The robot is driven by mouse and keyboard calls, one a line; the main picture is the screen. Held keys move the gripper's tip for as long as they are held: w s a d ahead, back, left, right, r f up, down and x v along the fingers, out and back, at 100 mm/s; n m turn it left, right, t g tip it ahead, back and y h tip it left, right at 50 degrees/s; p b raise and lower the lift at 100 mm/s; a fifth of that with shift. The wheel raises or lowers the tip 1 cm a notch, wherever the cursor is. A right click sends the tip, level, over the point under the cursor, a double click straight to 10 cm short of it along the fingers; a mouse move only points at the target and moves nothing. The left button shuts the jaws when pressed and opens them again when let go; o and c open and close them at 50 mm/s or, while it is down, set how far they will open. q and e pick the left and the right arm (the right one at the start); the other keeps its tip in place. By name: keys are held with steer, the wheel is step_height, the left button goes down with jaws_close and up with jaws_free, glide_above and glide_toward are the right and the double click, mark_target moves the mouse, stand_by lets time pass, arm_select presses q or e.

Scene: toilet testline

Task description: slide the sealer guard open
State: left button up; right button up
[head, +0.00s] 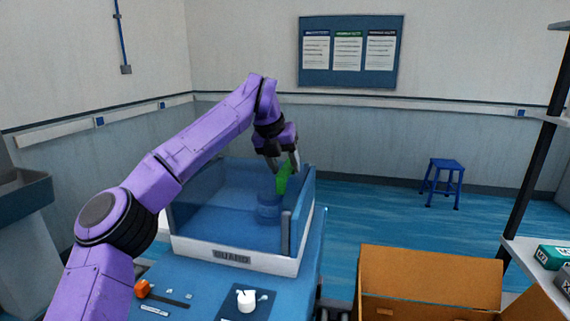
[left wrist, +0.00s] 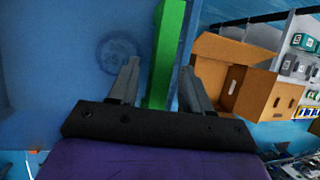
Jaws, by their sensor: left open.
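The sealer guard (head: 212,205) is a clear blue-tinted box with a white lower rim lettered "GUARD", standing on a blue bench. A green bar (head: 283,177) shows at its right side, partly hidden by the gripper. My left gripper (head: 285,168) reaches down from above at the guard's right side. In the left wrist view the left gripper (left wrist: 158,88) is open, its fingers on either side of the green bar (left wrist: 165,55), apart from it. A round blue thing (head: 268,208) shows dimly inside the guard. My right gripper is in neither view.
The blue bench (head: 200,285) carries an orange knob (head: 143,289) and a white knob (head: 247,298) in front of the guard. An open cardboard box (head: 430,280) stands at the right, near a shelf (head: 535,255). A blue stool (head: 443,180) stands at the back right.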

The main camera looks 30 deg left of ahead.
arm_select(q)
steer(key=shift+c, duration=0.4)
jaws_close()
steer(key=p, duration=0.3)
glide_above(219, 177)
steer(key=shift+a, duration=0.1)
steer(key=shift+w, duration=0.1)
steer(key=shift+o, duration=0.4)
jaws_free()
steer(key=d+v, duration=0.1)
steer(key=v, duration=0.9)
steer(key=shift+a+r, duration=0.3)
steer(key=shift+a, duration=0.2)
